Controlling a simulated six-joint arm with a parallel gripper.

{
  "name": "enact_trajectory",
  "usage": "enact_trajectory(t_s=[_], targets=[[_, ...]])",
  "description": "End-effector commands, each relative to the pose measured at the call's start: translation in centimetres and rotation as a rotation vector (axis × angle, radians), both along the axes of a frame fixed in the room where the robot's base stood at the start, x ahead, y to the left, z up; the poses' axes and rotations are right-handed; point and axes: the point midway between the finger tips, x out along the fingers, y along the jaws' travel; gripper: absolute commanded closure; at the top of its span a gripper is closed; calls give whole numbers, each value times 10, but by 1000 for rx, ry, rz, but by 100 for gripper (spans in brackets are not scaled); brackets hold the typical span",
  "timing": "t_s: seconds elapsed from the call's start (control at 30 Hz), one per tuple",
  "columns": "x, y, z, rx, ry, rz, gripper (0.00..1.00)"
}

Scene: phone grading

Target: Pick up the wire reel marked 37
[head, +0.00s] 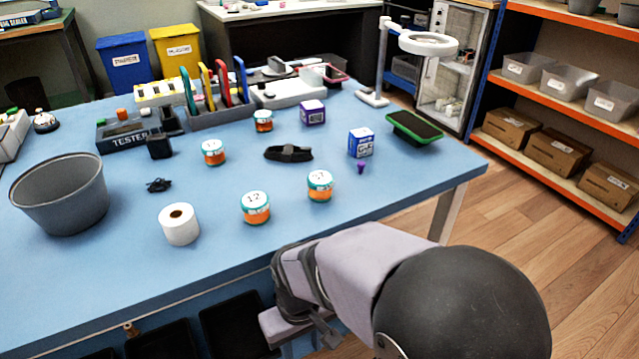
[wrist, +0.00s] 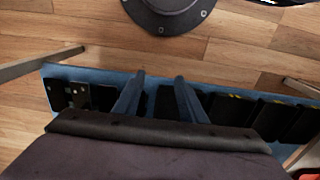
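Several small wire reels with teal tops and orange bands stand upright on the blue table (head: 120,255). One reel (head: 256,207) is at the front, with a number that looks like 12. A second reel (head: 320,185) is to its right, with a number too small to read surely. A third reel (head: 213,152) is further back left, and a fourth reel (head: 263,120) is at the back; I cannot read their numbers surely. My gripper (wrist: 159,80) is low at the table's front edge, apart from all reels. Its two fingers are apart with nothing between them.
A white roll (head: 180,224) and a grey bucket (head: 60,195) stand left of the reels. A black strap (head: 288,153), a blue box (head: 361,142) and a purple cone (head: 361,167) are nearby. Black bins (head: 235,325) line the table's front below the top.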

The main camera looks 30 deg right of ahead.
Motion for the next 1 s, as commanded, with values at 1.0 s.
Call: enact_trajectory(t_s=[1.0], targets=[[23,123,-89,292,7,-365,42]])
